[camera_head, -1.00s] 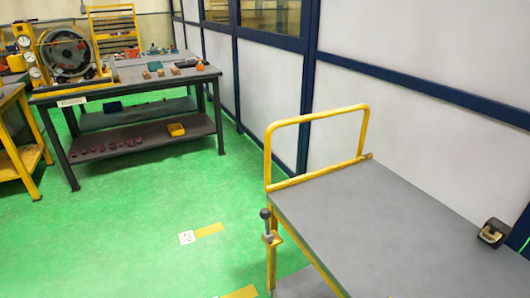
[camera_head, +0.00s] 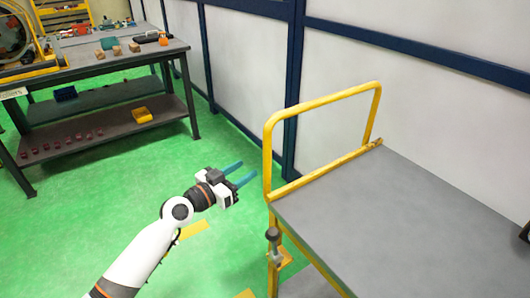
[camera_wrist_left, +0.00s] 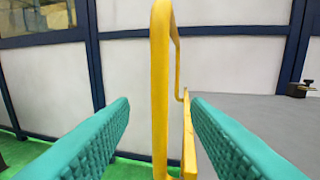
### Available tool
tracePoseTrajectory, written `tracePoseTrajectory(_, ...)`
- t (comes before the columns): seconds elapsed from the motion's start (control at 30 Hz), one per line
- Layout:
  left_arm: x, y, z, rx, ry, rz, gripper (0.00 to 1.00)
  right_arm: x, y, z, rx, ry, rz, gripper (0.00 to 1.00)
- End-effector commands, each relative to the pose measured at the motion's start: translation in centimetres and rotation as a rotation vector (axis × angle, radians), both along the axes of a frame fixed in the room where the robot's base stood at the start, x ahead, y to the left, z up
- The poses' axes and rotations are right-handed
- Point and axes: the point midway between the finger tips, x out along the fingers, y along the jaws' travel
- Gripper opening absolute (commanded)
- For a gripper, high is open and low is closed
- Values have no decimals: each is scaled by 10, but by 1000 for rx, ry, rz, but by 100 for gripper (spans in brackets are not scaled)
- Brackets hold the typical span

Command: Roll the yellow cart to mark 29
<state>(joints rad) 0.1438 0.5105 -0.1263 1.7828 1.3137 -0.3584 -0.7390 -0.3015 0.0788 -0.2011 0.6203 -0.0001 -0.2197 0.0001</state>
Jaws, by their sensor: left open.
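The yellow cart (camera_head: 283,236) stands at the right in the head view, with a grey top and a yellow push handle (camera_head: 268,155) upright at its near-left end. My left gripper (camera_head: 240,174) is open just left of the handle's near post, its teal fingers pointing toward it. In the left wrist view the post (camera_wrist_left: 161,90) shows between the two open fingers (camera_wrist_left: 160,135), apart from both; I cannot tell how far ahead of the tips it is. A yellow floor strip (camera_head: 190,231) lies partly behind my left arm. The number 29 is not readable. My right gripper is not in view.
A dark workbench (camera_head: 110,62) with a lower shelf stands at the back left, holding a yellow bin (camera_head: 142,115) and small parts. A white panelled wall (camera_head: 240,60) with dark blue posts runs behind the cart. Green floor (camera_head: 90,210) is open between bench and cart.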

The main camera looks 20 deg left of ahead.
Motion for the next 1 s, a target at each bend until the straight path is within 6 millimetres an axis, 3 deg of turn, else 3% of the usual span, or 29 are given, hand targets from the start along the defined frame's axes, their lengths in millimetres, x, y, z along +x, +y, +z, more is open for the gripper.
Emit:
tracePoseTrajectory(0.3,58,-29,2,-3,0,1,43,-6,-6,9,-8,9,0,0)
tracePoseTrajectory(0.5,81,-40,0,0,1,1,43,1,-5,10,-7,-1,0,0)
tracePoseTrajectory(0.9,88,-44,0,1,2,1,43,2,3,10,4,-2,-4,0)
tracePoseTrajectory(1.0,88,-44,0,1,2,1,28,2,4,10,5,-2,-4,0)
